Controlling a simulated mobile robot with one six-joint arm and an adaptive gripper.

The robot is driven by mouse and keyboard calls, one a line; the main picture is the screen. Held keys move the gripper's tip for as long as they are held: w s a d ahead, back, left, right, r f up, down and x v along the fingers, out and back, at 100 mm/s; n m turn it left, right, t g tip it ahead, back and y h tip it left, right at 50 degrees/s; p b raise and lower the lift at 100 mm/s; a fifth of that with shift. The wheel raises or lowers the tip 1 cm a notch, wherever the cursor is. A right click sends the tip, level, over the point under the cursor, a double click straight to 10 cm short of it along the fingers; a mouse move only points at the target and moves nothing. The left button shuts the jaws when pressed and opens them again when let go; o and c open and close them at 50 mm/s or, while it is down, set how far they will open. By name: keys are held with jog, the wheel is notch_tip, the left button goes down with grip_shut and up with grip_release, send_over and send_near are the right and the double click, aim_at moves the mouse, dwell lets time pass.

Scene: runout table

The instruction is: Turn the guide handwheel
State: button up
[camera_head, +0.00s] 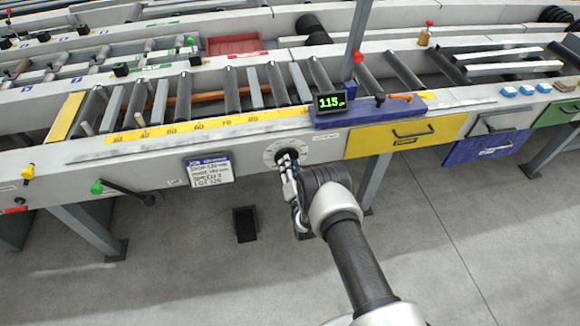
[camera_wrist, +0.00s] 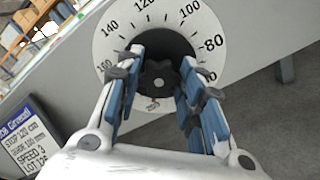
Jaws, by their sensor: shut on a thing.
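The guide handwheel (camera_wrist: 160,72) is a dark knob in the middle of a white numbered dial on the table's front face. In the head view the dial (camera_head: 272,153) sits right of the hanging sign, and my arm partly hides the wheel. My gripper (camera_wrist: 162,82) has blue-padded fingers on both sides of the dark knob and is shut on it. In the head view my gripper (camera_head: 288,165) reaches the dial from below right. A small display (camera_head: 332,102) above the dial reads about 115.
A hanging sign (camera_head: 209,170) is left of the dial, and it also shows in the wrist view (camera_wrist: 28,138). A green-knobbed lever (camera_head: 97,187) sticks out further left. A yellow drawer (camera_head: 404,136) is on the right. Rollers line the table top. The floor below is mostly clear.

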jog(key=shift+m, duration=0.3)
jog(key=n, duration=3.3)
jog(key=shift+s+a+f, duration=0.1)
jog(key=shift+a+f, duration=0.15)
jog(key=shift+a, duration=0.05)
dwell(0.5)
jog(key=o, duration=1.1)
jog(key=shift+c, duration=0.2)
